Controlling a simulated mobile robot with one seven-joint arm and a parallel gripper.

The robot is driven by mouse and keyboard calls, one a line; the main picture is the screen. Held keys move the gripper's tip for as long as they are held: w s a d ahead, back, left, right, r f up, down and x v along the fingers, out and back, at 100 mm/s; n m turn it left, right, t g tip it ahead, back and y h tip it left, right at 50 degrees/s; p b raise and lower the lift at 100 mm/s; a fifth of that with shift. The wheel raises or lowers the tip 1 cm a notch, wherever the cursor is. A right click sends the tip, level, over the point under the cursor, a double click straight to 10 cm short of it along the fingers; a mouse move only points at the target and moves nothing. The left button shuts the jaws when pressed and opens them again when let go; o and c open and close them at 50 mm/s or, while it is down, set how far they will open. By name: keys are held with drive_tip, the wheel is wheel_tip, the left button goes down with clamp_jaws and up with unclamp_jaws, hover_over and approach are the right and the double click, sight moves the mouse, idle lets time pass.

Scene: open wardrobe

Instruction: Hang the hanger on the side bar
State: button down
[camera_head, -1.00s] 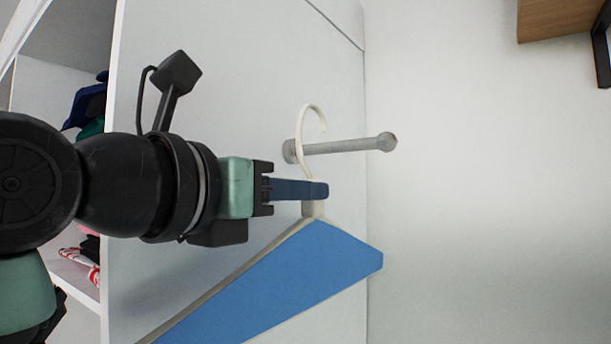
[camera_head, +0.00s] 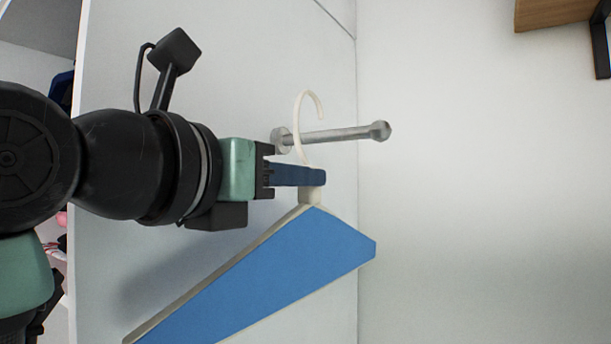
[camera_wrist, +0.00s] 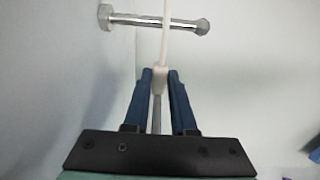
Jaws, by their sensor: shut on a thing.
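The hanger (camera_head: 270,260) is blue with a white edge and a white hook (camera_head: 297,120). My gripper (camera_head: 318,177) is shut on the hanger's neck, just below the hook. The metal side bar (camera_head: 345,134) sticks out from the white wardrobe side panel and ends in a round knob. In the head view the hook crosses in front of the bar near its mounted end, its curved top above the bar. In the wrist view the hook's stem (camera_wrist: 166,40) rises from between my fingers in front of the bar (camera_wrist: 180,25). I cannot tell whether hook and bar touch.
The wardrobe side panel (camera_head: 210,80) stands behind the hanger. Open shelves with clothes show at the left edge. A wooden piece of furniture (camera_head: 555,12) is at the top right. The wall side right of the bar is clear.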

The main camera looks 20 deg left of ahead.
sight(317, 206)
drive_tip(key=shift+x, duration=1.4)
drive_tip(key=shift+w+d+r, duration=0.15)
drive_tip(key=shift+w+d, duration=0.25)
drive_tip(key=shift+x, duration=1.15)
drive_tip(key=shift+w, duration=0.1)
drive_tip(key=shift+f, duration=0.2)
drive_tip(key=shift+f+b, duration=1)
drive_tip(key=shift+f+b, duration=0.35)
drive_tip(key=shift+f, duration=0.15)
